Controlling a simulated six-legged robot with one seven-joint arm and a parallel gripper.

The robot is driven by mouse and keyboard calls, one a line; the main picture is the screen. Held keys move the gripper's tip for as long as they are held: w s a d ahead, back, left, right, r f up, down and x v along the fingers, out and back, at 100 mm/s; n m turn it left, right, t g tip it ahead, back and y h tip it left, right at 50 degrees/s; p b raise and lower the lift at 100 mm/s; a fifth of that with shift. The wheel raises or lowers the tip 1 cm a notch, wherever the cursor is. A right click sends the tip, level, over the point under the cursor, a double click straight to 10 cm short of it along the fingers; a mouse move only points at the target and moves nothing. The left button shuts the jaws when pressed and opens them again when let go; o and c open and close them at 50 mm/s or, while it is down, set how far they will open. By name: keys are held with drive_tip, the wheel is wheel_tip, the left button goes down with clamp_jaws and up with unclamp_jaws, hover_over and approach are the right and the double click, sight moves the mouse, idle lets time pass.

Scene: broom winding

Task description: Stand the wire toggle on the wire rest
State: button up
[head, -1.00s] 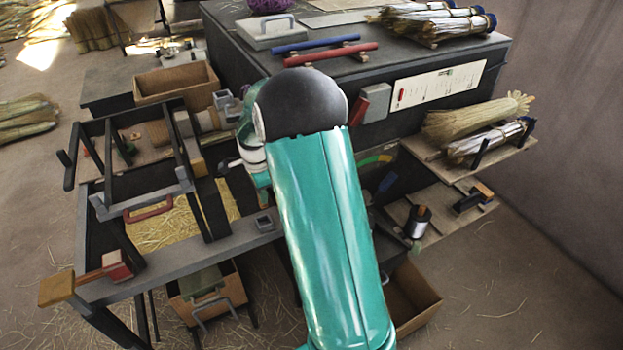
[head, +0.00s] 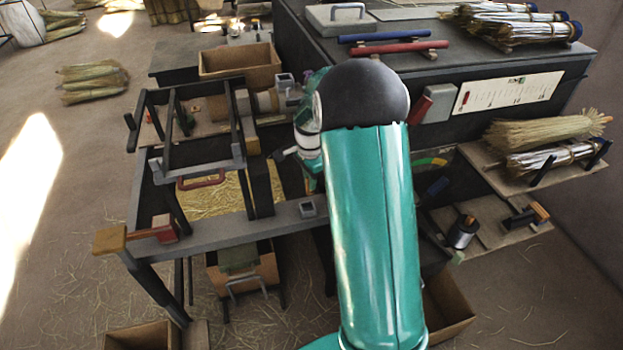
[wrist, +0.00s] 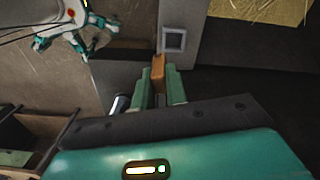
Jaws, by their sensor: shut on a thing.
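My gripper (wrist: 158,88) shows in the wrist view, its two green fingers shut on an orange-brown wooden piece, which I take for the wire toggle (wrist: 158,70). The toggle sticks out past the fingertips. Close beyond it, slightly to the right, is a small square grey holder with a hollow top, which looks like the wire rest (wrist: 173,40). In the head view this holder (head: 307,209) sits on the grey front rail of the bench. The toggle and fingertips are hidden behind my arm there. I cannot tell whether toggle and holder touch.
A frame with dark uprights (head: 240,130) stands on the bench, left of my arm. A red mallet-like tool (head: 164,228) lies at the rail's left end. A dark cabinet (head: 440,70) stands behind my arm. A wire spool (head: 462,232) stands on the lower right shelf.

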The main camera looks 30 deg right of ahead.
drive_tip(key=shift+n, duration=0.7)
drive_tip(key=shift+w+d+f, duration=0.1)
drive_tip(key=shift+w+f, duration=0.4)
drive_tip(key=shift+f, duration=0.65)
drive_tip(key=shift+w+d+f, duration=0.1)
drive_tip(key=shift+w+f, duration=0.35)
drive_tip(key=shift+f, duration=0.75)
drive_tip(key=shift+w+d+f, duration=0.1)
drive_tip(key=shift+w+f, duration=0.4)
drive_tip(key=shift+f, duration=1.75)
drive_tip(key=shift+f, duration=0.15)
drive_tip(key=shift+f, duration=1.05)
drive_tip(key=o, duration=0.8)
drive_tip(key=shift+o, duration=0.2)
